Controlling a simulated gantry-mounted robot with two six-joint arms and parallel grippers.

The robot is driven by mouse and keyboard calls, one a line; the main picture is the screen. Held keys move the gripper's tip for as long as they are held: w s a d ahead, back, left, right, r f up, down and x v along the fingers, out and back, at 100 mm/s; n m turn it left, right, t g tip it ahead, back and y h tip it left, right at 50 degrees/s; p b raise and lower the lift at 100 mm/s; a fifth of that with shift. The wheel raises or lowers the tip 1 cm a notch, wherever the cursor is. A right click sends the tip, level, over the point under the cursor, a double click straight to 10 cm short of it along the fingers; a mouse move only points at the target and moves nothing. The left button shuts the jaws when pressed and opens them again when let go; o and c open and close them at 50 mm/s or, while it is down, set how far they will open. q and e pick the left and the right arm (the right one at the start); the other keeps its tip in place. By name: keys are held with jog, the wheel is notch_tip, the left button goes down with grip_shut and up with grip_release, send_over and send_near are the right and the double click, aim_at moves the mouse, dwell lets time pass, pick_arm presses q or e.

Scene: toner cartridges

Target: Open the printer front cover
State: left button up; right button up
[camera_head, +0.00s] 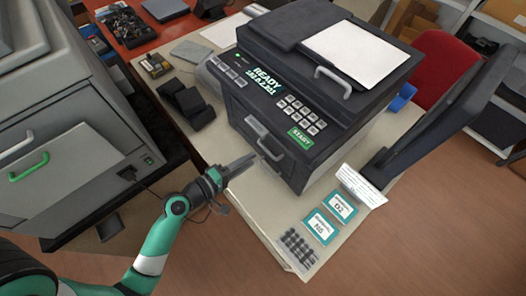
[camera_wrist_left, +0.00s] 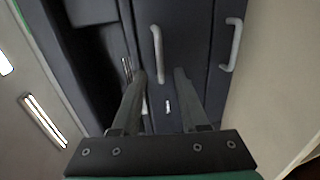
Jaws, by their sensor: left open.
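The dark printer (camera_head: 330,75) stands on the pale table with its control panel tilted toward the front left. Its front cover (camera_head: 247,119), below the panel, looks closed and has a grey handle (camera_head: 264,138). My left gripper (camera_head: 252,158) is open and empty, just in front of that cover. In the left wrist view its two fingers (camera_wrist_left: 160,74) point at the printer's dark front. One grey handle (camera_wrist_left: 157,55) shows ahead between the fingertips, apparently apart from them. A second handle (camera_wrist_left: 231,45) is to its right. My right gripper is not in view.
Teal-labelled cards (camera_head: 320,226) and a small dark ribbed item (camera_head: 298,248) lie on the table's near corner. A dark monitor (camera_head: 440,115) stands right of the printer. A grey cabinet (camera_head: 90,170) is at left. Black blocks (camera_head: 188,103) lie left of the printer.

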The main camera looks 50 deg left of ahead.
pick_arm(q)
jog(key=x, duration=0.6)
jog(key=shift+w, duration=0.2)
jog(key=shift+f, duration=0.1)
jog(key=shift+c, duration=0.3)
grip_shut()
dwell(0.6)
